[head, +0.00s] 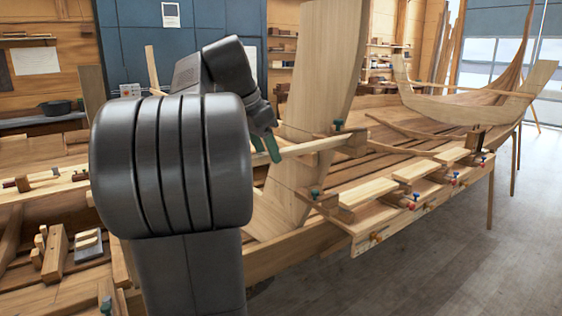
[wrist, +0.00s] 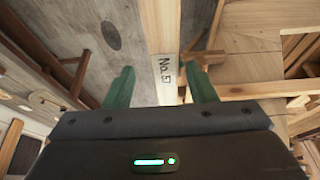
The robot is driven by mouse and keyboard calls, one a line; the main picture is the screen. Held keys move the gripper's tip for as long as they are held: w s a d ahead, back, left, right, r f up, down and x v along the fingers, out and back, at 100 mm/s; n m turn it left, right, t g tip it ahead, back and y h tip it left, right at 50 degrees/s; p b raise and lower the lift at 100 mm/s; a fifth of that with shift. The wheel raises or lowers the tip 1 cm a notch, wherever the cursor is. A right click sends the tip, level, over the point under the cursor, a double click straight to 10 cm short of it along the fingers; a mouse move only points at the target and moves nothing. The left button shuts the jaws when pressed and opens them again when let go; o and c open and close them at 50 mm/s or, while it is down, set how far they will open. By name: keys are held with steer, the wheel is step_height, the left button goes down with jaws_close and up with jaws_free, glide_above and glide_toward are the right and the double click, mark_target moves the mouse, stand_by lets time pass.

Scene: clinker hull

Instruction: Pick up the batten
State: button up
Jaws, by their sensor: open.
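The batten (head: 312,146) is a pale, narrow wooden strip beside the tall curved plank in the head view. In the wrist view the batten (wrist: 161,35) runs down from the top edge, with dark "No." lettering on it, the number hard to read. My gripper (wrist: 161,85) is open, with its green fingers on either side of the strip and gaps between. In the head view my gripper (head: 266,148) is at the strip's left end, partly hidden by my arm. I cannot tell how high the fingers are above it.
A tall curved plank (head: 317,70) rises beside the batten. A side shelf (head: 400,215) carries short boards and small coloured-handled clamps. The hull (head: 400,110) stretches to the back right. Wooden blocks (head: 55,250) lie at lower left. The grey floor (head: 430,270) at lower right is clear.

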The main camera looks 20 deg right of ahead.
steer(key=shift+f, duration=0.15)
steer(key=shift+w+a, duration=0.3)
steer(key=shift+c, duration=0.9)
steer(key=shift+d, duration=0.1)
jaws_close()
